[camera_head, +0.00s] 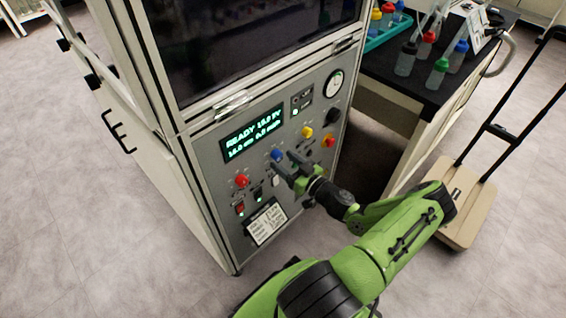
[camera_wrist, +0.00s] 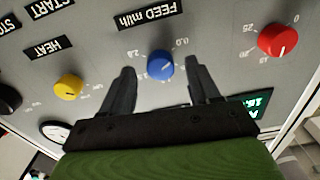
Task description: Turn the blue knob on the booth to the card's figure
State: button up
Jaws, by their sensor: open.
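The blue knob (camera_head: 277,154) sits on the booth's grey front panel, below the lit display (camera_head: 253,134). In the wrist view the blue knob (camera_wrist: 160,65) is under an upside-down "FEED ml/h" label, with small scale figures around it. My gripper (camera_head: 284,162) is open in front of the panel at the blue knob. In the wrist view its two fingers (camera_wrist: 161,68) stand on either side of the knob, with gaps visible. The display seems to read READY 15.0 kV, 15.0 cm and 0.0 ml/h. The white card (camera_head: 266,223) is low on the panel; its writing is too small to read.
A red knob (camera_head: 242,181) and a yellow knob (camera_head: 307,131) flank the blue one. A red-and-yellow emergency button (camera_head: 329,140) and a round gauge (camera_head: 333,84) are to the right. A black-topped bench (camera_head: 400,93) with bottles and a flat cart (camera_head: 455,190) stand at right.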

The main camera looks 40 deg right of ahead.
jog(key=shift+w, duration=0.7)
jog(key=c, duration=1)
jog(key=shift+c, duration=0.2)
